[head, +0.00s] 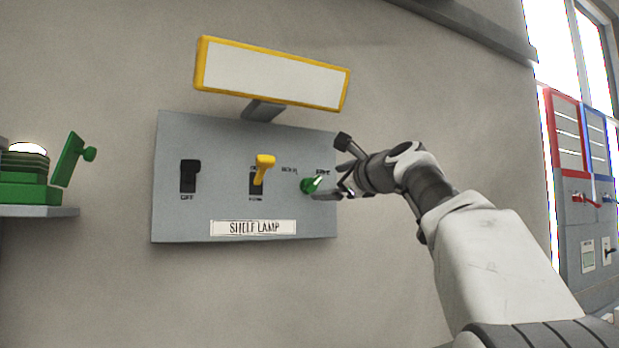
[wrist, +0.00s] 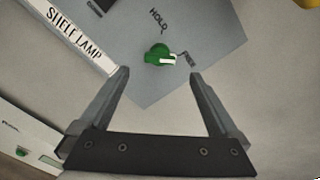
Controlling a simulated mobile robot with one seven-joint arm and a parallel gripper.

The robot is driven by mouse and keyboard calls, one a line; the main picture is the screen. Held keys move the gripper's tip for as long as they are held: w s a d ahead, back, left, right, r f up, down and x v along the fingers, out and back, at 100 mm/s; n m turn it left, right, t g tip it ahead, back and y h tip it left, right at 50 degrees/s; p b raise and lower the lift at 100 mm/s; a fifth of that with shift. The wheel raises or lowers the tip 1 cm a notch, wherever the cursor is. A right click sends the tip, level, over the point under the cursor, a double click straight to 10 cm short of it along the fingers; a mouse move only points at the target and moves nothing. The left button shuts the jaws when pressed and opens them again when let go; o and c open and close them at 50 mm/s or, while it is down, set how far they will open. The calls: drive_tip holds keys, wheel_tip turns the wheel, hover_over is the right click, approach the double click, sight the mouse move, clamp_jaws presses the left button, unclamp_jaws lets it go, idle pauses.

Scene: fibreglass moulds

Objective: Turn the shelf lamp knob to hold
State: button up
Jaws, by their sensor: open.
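The grey shelf lamp panel (head: 210,140) is on the wall, with its "SHELF LAMP" label (head: 253,227) along the bottom. The green knob (head: 311,185) is at the panel's right side. In the wrist view the knob (wrist: 156,55) has a white pointer mark directed right, toward a small label that I cannot read clearly. The word HOLD (wrist: 158,20) is above the knob there, away from the pointer. My gripper (head: 334,189) is open just right of the knob in the head view. In the wrist view its fingertips (wrist: 158,74) are either side of and slightly below the knob, not gripping it.
The panel also carries a black switch (head: 190,176) and a yellow lever (head: 263,168). A yellow-framed blank sign (head: 272,75) stands above it. A green device (head: 30,180) sits on a shelf at left. Red and blue panels (head: 575,130) are at right.

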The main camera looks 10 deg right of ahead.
sight(314, 185)
drive_tip(key=p+x, duration=0.2)
drive_tip(key=x, duration=0.4)
drive_tip(key=shift+w, duration=0.4)
drive_tip(key=c, duration=1.4)
drive_tip(key=shift+o, duration=0.2)
